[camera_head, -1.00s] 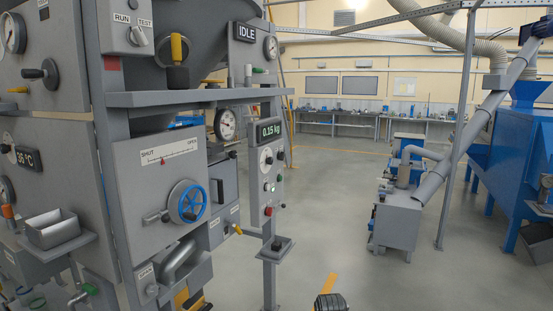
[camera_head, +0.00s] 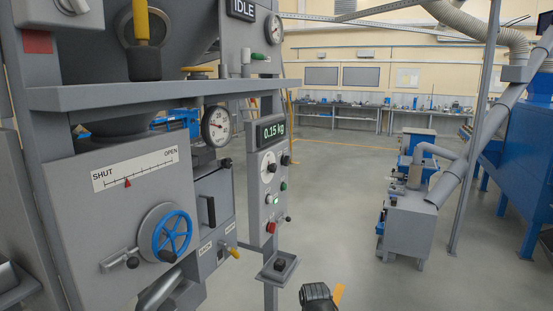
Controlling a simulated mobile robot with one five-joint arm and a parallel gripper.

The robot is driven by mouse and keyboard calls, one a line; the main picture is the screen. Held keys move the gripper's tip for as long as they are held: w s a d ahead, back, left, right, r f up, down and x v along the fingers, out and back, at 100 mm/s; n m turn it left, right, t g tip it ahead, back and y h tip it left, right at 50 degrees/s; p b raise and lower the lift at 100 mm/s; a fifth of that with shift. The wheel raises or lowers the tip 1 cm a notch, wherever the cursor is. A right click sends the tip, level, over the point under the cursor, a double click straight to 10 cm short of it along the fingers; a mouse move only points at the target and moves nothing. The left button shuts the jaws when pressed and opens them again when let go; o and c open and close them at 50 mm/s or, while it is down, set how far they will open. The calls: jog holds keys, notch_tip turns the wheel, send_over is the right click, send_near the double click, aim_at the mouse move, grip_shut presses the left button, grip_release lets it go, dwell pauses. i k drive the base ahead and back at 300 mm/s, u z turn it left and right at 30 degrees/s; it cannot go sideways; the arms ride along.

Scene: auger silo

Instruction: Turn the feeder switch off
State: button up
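A narrow grey control panel (camera_head: 262,205) stands on a post right of the machine. It carries a display reading 0.15 kg (camera_head: 272,130), a pale dial (camera_head: 267,166), a black knob (camera_head: 286,160), a green-lit element (camera_head: 276,199) and a red button (camera_head: 271,227). Labels are too small to read, so I cannot tell which control is the feeder switch or how it is set. A dark end piece of my arm, seemingly my gripper (camera_head: 318,296), shows at the bottom edge, apart from the panel. Its fingers cannot be made out.
The machine's grey box with a blue handwheel (camera_head: 172,232) and SHUT–OPEN scale (camera_head: 136,169) fills the left. A small shelf (camera_head: 279,266) juts out below the panel. An IDLE display (camera_head: 242,9) is above. The floor (camera_head: 345,205) to the right is clear up to a grey unit (camera_head: 408,222).

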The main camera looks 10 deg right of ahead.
aim_at(285, 160)
jog(key=u, duration=0.25)
jog(key=i, duration=0.1)
jog(key=z, duration=2.25)
jog(key=i, duration=1.65)
jog(key=u, duration=3.5)
jog(key=i, duration=1)
jog(key=u, duration=0.05)
